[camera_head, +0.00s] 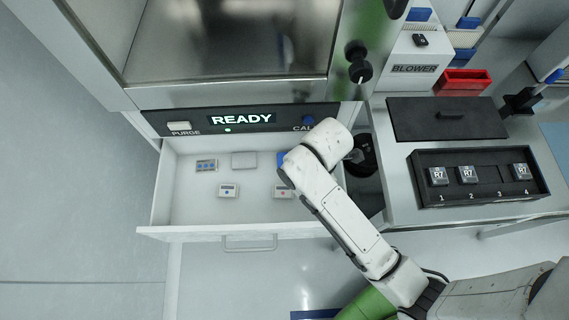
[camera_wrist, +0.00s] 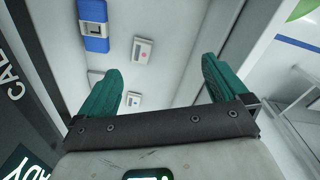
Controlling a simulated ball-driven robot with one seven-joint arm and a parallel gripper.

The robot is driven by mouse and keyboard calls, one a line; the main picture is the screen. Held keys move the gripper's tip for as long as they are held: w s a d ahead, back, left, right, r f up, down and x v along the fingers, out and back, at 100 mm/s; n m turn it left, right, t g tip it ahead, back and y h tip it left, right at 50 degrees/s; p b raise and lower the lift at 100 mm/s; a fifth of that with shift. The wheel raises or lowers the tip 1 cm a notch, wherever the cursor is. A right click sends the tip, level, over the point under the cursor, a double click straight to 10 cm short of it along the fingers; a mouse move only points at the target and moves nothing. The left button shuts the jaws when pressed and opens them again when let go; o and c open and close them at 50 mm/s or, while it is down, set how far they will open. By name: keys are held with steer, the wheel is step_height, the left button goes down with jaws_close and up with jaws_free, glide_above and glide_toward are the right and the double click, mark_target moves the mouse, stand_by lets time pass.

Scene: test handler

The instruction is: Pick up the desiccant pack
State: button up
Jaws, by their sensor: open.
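The open drawer (camera_head: 215,212) holds several small items. A plain pale pack (camera_head: 244,160) lies flat near its back; it may be the desiccant pack, but no label is readable. A blue item (camera_head: 281,159) to its right is partly hidden by my arm.
A dotted card (camera_head: 206,166) and two small white devices (camera_head: 228,190) (camera_head: 283,192) lie in the drawer. The READY panel (camera_head: 240,119) overhangs its back. A counter with a black tray (camera_head: 480,198) stands right.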

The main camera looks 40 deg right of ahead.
mark_target(283, 191)
steer(key=w+a+f+n+b, duration=0.3)
steer(key=w+f+n+b, duration=0.35)
steer(key=n, duration=0.65)
steer(key=f, duration=0.7)
steer(key=w+f, duration=0.1)
steer(key=f, duration=0.3)
steer(key=shift+a+f, duration=0.15)
steer(key=shift+a, duration=0.05)
steer(key=c, duration=1.1)
